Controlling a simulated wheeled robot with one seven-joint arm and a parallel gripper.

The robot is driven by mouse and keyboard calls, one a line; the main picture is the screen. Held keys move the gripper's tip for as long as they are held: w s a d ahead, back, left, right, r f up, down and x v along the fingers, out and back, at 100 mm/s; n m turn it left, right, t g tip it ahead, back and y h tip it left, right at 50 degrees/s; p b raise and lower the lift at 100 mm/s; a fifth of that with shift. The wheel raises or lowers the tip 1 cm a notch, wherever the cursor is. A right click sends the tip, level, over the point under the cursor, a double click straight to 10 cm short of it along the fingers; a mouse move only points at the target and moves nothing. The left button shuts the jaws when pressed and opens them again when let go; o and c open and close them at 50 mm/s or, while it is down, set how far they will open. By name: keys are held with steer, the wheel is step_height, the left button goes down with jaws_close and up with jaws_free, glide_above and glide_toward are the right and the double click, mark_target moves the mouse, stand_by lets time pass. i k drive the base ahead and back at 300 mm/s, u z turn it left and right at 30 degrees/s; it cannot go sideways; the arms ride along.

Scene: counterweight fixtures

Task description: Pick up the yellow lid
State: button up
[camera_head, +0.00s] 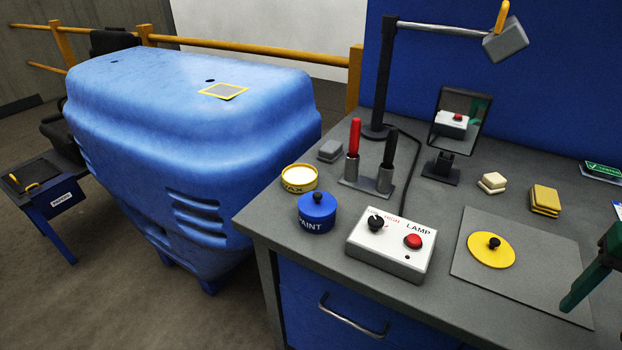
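The yellow lid (491,251) is a flat round disc with a black knob in its middle. It lies flat, knob up, on a grey mat (540,286) on the right part of the bench. A yellow tin marked WAX (299,178) stands at the bench's left edge, its pale top showing. A dark green part (588,280) enters at the right edge, to the right of the lid and apart from it. It may be part of my gripper; its fingertips and opening cannot be made out. Nothing touches the lid.
A LAMP control box (392,245) and a blue PAINT tin (317,212) stand left of the mat. Behind are a mirror (457,120), a desk lamp (505,40), a rack with red and black handles (369,183), and small blocks (545,200). A large blue casing (190,110) stands left.

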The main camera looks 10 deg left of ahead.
mark_target(490, 250)
steer(key=u, duration=0.3)
steer(key=k, duration=1.7)
steer(key=z, duration=0.3)
steer(key=i, duration=1.5)
